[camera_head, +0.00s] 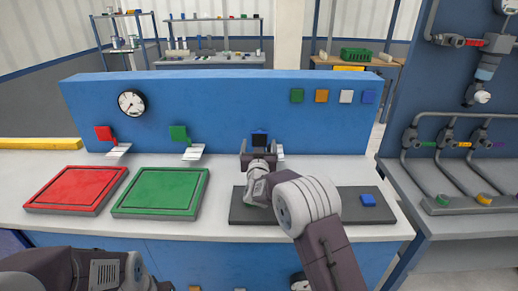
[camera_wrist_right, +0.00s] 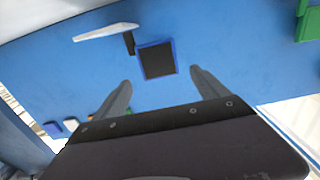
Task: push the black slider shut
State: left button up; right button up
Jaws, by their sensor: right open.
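A black square with a blue edge sits on the blue upright panel; it shows in the head view (camera_head: 260,139) and in the wrist view (camera_wrist_right: 157,60). Beside it a small black piece (camera_wrist_right: 129,42) joins a pale flat plate (camera_wrist_right: 105,32) that sticks out from the panel. The plate is mostly hidden behind my gripper in the head view. My right gripper (camera_head: 258,148) is open and empty in front of the black square, its two fingers (camera_wrist_right: 160,78) apart and pointing at the panel. I cannot tell whether they touch it. My left gripper is out of view.
Red (camera_head: 103,133) and green (camera_head: 178,133) squares with similar pale plates are further left on the panel. A red tray (camera_head: 75,189) and green tray (camera_head: 160,192) lie on the worktop. A grey base (camera_head: 352,207) with a blue block (camera_head: 368,199) lies under my right arm.

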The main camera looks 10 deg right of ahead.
jog(key=shift+s+a, duration=0.2)
jog(key=shift+s, duration=0.75)
